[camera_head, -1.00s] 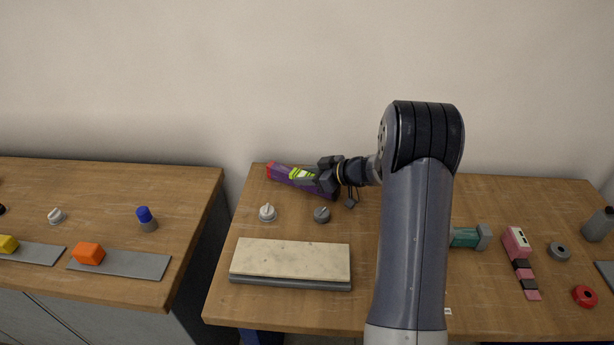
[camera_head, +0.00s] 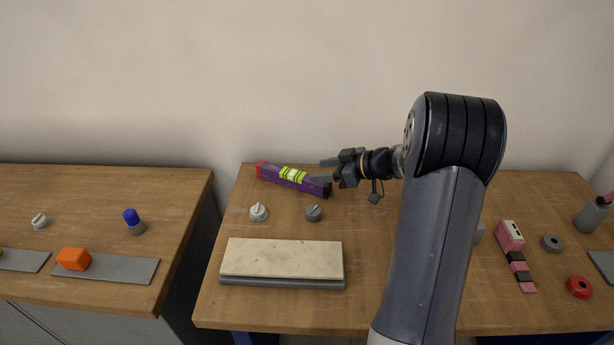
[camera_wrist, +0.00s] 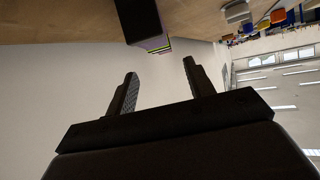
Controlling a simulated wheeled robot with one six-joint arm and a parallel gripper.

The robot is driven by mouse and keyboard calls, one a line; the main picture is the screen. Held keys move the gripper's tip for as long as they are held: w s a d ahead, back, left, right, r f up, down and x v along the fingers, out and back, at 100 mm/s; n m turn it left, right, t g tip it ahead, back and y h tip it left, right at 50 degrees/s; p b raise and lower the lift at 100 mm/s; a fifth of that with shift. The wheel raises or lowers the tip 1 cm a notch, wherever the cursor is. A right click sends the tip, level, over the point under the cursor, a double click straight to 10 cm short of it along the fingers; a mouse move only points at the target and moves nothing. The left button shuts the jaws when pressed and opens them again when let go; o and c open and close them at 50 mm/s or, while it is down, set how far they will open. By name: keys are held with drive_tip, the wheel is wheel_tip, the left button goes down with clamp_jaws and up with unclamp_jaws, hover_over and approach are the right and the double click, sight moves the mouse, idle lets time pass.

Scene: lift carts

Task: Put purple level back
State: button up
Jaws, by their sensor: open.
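The purple level (camera_head: 272,175) lies on the back left of the middle table, near the wall. It has a red left end and a yellow-green vial section in its middle. My gripper (camera_head: 323,171) is just right of the level's dark right end, open and with nothing between its fingers. In the wrist view the two fingers (camera_wrist: 158,92) are spread apart, and the dark end of the level (camera_wrist: 140,20) shows beyond them at the top, apart from them.
A pale stone block (camera_head: 282,258) on a grey base lies at the front of the table. A white knob (camera_head: 258,212) and a grey knob (camera_head: 313,213) stand between it and the level. A pink and black tool (camera_head: 512,242) lies to the right of my arm.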

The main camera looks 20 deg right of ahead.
sight(298, 174)
drive_tip(key=shift+v, duration=1.6)
drive_tip(key=p+x, duration=0.2)
drive_tip(key=x, duration=1)
drive_tip(key=shift+a+f, duration=0.1)
drive_tip(key=shift+f, duration=0.2)
drive_tip(key=shift+r+p, duration=0.35)
drive_tip(key=shift+p, duration=0.15)
drive_tip(key=shift+r, duration=0.65)
drive_tip(key=shift+f, duration=0.15)
